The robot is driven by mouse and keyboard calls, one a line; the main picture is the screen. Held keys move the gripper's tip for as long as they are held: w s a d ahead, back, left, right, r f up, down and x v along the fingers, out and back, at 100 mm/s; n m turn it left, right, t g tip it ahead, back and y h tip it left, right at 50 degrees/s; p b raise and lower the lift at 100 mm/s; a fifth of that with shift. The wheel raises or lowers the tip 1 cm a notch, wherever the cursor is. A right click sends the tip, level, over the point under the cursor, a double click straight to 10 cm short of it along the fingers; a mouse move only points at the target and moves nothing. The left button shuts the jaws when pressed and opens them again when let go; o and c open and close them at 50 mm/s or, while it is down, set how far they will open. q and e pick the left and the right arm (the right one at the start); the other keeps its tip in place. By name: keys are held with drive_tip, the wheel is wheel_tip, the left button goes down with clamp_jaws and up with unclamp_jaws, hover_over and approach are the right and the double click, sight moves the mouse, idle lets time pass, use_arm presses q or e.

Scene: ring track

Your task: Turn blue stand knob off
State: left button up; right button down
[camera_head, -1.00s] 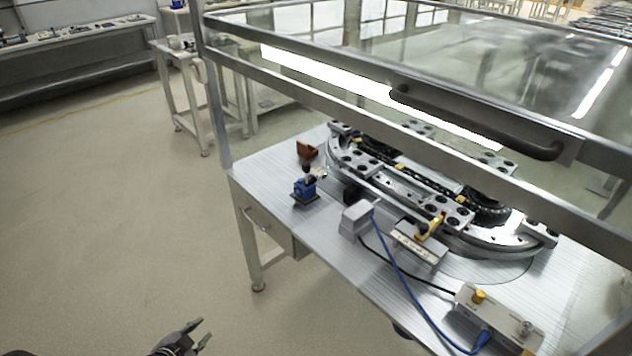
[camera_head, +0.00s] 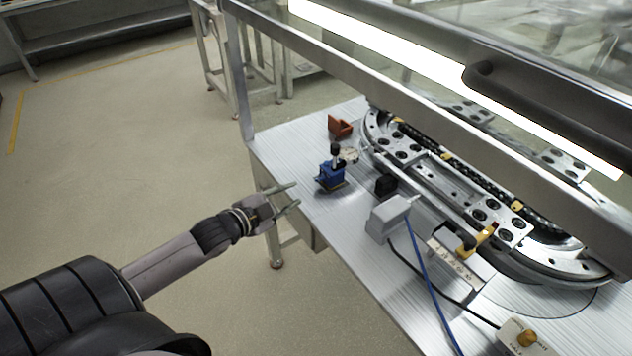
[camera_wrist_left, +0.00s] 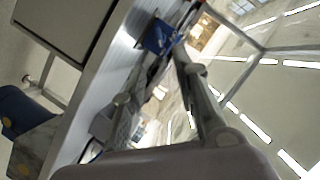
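The blue stand (camera_head: 329,178) sits on the table near its left edge, with a small dark knob (camera_head: 335,149) standing up on top and a pale metal part at its right side. My left gripper (camera_head: 296,195) is open and empty, its fingers pointing right toward the stand. It is at the table's left edge in the picture, apart from the stand. In the left wrist view the blue stand (camera_wrist_left: 157,36) shows near the top, partly beside a finger; its knob is not clear there. My right gripper is not in view.
A metal frame bar (camera_head: 400,80) crosses above the table.

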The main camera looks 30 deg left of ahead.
sight(319, 180)
use_arm(q)
drive_tip(key=x, duration=1.1)
drive_tip(key=shift+c, duration=0.6)
clamp_jaws()
